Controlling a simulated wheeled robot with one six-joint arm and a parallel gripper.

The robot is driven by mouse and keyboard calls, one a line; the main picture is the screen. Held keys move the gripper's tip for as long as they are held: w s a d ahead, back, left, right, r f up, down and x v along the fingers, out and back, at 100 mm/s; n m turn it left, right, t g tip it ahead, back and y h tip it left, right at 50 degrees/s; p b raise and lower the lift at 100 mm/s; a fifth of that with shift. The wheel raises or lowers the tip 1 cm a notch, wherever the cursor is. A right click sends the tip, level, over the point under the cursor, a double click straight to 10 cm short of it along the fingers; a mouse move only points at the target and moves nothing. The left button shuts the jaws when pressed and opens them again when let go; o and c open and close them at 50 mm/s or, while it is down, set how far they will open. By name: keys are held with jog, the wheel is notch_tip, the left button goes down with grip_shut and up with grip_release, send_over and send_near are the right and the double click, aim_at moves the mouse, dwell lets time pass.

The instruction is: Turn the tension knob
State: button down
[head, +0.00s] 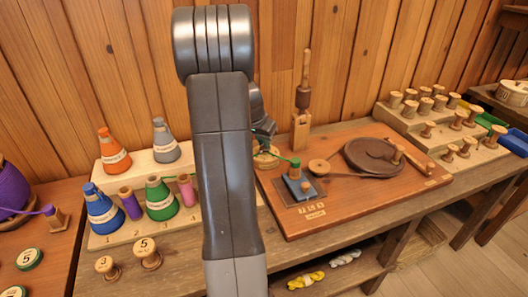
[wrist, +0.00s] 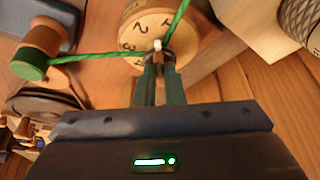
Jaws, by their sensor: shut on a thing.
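The tension knob's round wooden dial (wrist: 178,18), marked with numbers, is at the top middle of the wrist view. My gripper (wrist: 159,62) reaches up to it with its dark fingers close together. It is shut on the small pale-tipped knob (wrist: 158,45) in front of the dial. A green thread (wrist: 100,56) runs from a green-wound spool (wrist: 35,55) to the knob and on up to the right. In the head view the wooden dial (head: 266,160) shows just right of my arm, which hides part of it. The fingertips are hidden there.
The reddish board (head: 370,212) carries a small blue block (head: 300,187), a dark wheel (head: 372,156) and an upright wooden post (head: 300,125). Coloured thread cones (head: 160,200) stand left of my arm. Several wooden spools stand on steps (head: 400,120) at right.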

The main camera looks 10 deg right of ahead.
jog(key=shift+w+a+m+g+h+b, duration=0.1)
jog(key=shift+m+g+h+b, duration=0.2)
jog(key=shift+m+b, duration=0.65)
jog(key=shift+w+a+m+g+h+b, duration=0.15)
jog(key=shift+m+g+b, duration=0.35)
jog(key=shift+m, duration=0.75)
jog(key=shift+d, duration=0.1)
jog(key=c, duration=1.5)
grip_release()
jog(key=v, duration=1.4)
jog(key=shift+s+f+p, duration=0.1)
jog(key=shift+p, duration=0.2)
